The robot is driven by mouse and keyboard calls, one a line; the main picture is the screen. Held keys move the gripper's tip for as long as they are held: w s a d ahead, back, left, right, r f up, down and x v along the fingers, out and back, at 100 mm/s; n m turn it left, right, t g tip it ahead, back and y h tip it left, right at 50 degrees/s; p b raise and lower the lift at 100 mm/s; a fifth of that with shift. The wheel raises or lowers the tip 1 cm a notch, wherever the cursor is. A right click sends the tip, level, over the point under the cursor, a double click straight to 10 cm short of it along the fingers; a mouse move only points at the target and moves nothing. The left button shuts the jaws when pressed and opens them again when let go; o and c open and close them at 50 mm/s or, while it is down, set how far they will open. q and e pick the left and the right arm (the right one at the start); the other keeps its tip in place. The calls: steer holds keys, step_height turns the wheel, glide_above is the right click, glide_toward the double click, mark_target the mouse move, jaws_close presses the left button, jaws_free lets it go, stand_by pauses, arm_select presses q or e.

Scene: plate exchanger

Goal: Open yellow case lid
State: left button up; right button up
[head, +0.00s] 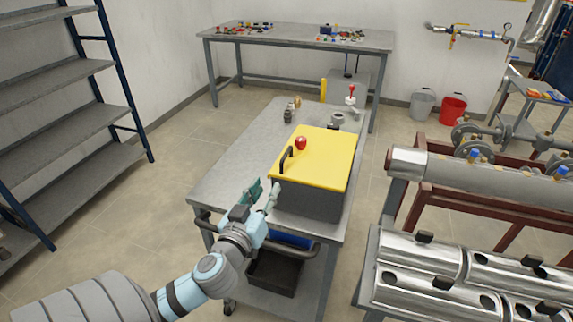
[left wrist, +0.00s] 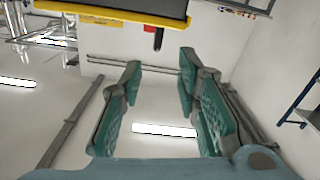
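The case (head: 308,201) is a dark grey box with a flat yellow lid (head: 325,155), on a grey cart. The lid lies shut and has a black handle (head: 286,158) near its left edge. My left gripper (head: 263,193) is open and empty beside the case's left front corner, below lid height. In the left wrist view the green-padded fingers (left wrist: 160,75) are apart, with the lid's yellow edge (left wrist: 110,10) above them and a dark handle end (left wrist: 158,38) beyond the tips. My right gripper is in neither view.
A red knob-like object (head: 301,143) sits on the lid. Small metal parts (head: 290,112) stand on the cart top (head: 240,150) behind the case. A black bin (head: 274,272) is on the lower shelf. Metal tubes on a stand (head: 450,262) are at right. Floor at left is clear.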

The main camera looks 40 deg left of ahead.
mark_target(283, 160)
arm_select(q)
steer(key=x, duration=0.5)
steer(key=p+x, duration=0.1)
steer(key=x, duration=0.8)
steer(key=shift+w+r, duration=0.3)
steer(key=shift+r, duration=0.1)
steer(key=shift+c, duration=0.4)
jaws_close()
